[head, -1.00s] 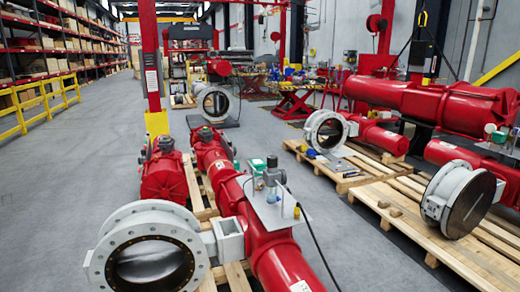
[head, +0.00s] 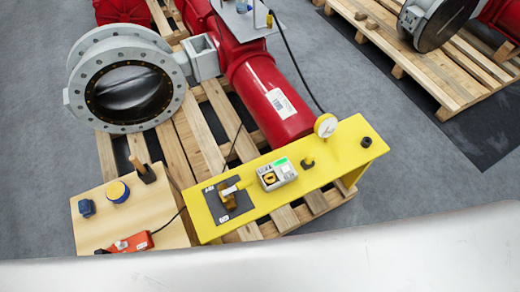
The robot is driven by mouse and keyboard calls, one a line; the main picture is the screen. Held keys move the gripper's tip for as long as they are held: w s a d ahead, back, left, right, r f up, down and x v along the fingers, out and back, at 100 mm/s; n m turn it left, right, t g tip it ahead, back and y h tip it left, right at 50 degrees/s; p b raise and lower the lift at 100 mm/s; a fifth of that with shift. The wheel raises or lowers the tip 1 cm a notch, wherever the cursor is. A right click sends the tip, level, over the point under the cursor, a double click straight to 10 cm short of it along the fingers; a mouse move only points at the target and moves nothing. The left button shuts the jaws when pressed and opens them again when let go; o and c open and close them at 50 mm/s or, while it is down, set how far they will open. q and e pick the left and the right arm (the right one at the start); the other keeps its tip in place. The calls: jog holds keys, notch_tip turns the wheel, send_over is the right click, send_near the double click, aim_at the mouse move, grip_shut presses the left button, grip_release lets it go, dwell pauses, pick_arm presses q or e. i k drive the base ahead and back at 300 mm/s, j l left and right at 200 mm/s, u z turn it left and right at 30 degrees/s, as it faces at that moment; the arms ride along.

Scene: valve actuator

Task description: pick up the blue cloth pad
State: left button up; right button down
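A small blue item (head: 87,207), likely the blue cloth pad, lies near the left edge of a light wooden board (head: 160,215) at the lower left of the head view. It is too small to make out its texture. A round yellow-topped thing (head: 117,192) is just to its right. Neither of my grippers is in view.
The board also bears a dark-handled tool (head: 142,169) and an orange device (head: 131,243). A yellow bench (head: 325,165) with a meter (head: 277,174) and gauge (head: 326,125) stands to the right. Behind are a wooden pallet (head: 218,109), flanged valve (head: 72,95) and red cylinder (head: 262,85).

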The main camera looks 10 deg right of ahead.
aim_at(87, 209)
jog(key=u, duration=1.75)
